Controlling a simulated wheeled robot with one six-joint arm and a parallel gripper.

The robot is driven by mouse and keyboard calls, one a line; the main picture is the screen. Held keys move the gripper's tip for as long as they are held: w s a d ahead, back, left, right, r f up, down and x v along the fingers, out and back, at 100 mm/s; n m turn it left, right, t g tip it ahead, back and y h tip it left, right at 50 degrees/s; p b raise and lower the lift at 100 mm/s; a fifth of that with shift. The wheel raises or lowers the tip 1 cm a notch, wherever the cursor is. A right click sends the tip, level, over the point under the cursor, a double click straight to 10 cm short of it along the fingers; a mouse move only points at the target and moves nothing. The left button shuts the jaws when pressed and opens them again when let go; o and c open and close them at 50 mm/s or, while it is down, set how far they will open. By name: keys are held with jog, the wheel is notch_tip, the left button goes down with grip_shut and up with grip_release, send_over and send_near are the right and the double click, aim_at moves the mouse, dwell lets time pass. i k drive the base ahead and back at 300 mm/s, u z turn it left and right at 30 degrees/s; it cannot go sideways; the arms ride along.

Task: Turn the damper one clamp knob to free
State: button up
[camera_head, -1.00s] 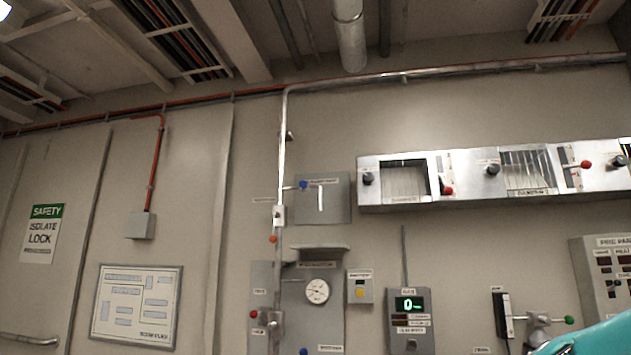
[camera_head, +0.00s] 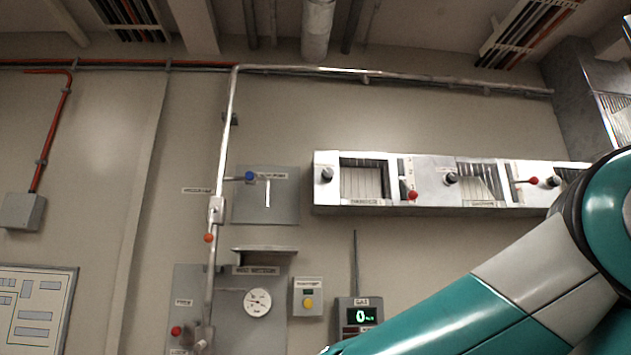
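A long metal damper panel (camera_head: 430,208) is mounted on the wall at right of centre. Its leftmost unit has a black knob (camera_head: 327,174), a louvred window (camera_head: 363,182) and a lever with a red ball end (camera_head: 412,195). The label under this window looks like a damper label, but its number is too small to read surely. This black knob appears to be the damper one clamp knob; its setting cannot be read. My gripper is not in view. My teal and grey arm runs from the right edge down to the bottom edge, below the panel.
More black knobs (camera_head: 451,179) and another red-ended lever (camera_head: 533,181) sit farther right on the panel. A pipe with a blue-ended lever (camera_head: 250,176), a gauge (camera_head: 257,302), a yellow-button box (camera_head: 308,297) and a gas display (camera_head: 360,316) lie left and below.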

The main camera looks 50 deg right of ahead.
aim_at(327, 175)
jog(key=z, duration=0.6)
jog(key=i, duration=0.9)
jog(key=z, duration=0.8)
